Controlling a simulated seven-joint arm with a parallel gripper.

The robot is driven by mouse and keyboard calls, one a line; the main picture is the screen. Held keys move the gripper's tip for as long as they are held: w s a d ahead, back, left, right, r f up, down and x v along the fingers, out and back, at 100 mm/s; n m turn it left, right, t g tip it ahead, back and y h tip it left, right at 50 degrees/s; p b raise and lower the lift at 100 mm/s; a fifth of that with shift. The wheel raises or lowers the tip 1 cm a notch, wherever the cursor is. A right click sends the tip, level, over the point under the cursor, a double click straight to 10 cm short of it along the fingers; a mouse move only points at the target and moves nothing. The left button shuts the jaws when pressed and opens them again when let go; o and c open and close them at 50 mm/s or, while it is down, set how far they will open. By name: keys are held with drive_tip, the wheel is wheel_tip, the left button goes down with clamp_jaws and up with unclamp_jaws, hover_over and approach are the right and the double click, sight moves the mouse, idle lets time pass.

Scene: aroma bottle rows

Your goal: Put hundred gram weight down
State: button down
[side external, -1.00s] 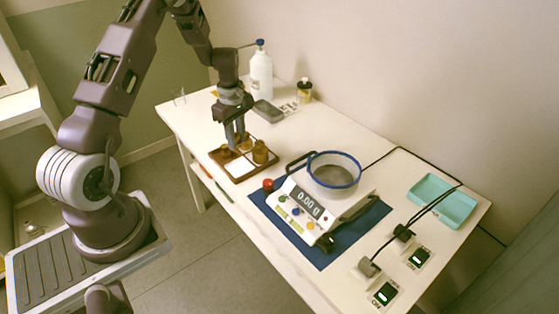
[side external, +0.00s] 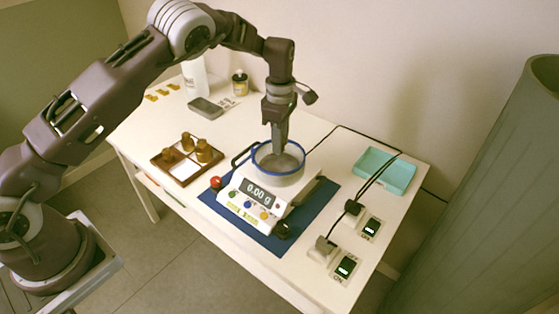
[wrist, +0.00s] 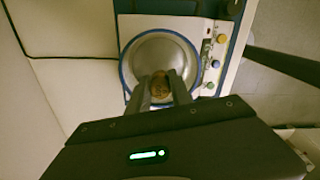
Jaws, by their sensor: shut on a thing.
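My gripper (wrist: 160,90) is shut on a brass weight (wrist: 161,81), seen between the fingertips in the wrist view. In the side external view my gripper (side external: 278,150) points down into the blue-rimmed metal pan (side external: 289,180) on the scale. The weight is hidden there by the pan and fingers. I cannot tell whether it touches the pan floor. The scale display (side external: 257,191) reads 0.00 g. The brown weight tray (side external: 170,172) stands left of the scale with several brass weights (side external: 204,150) in it.
The scale stands on a blue mat (side external: 284,240). A teal tray (side external: 386,172) and switches (side external: 346,267) with black cables lie to the right. A white bottle (side external: 194,78), a dark-capped bottle (side external: 239,84) and a grey box (side external: 206,107) stand at the back left.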

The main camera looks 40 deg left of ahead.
sight(280, 166)
wheel_tip(280, 166, down, 6)
drive_tip(key=shift+r, duration=0.1)
drive_tip(key=c, duration=1.2)
unclamp_jaws()
drive_tip(key=shift+o, duration=0.2)
wheel_tip(280, 166, up, 12)
drive_tip(key=shift+a+r, duration=0.1)
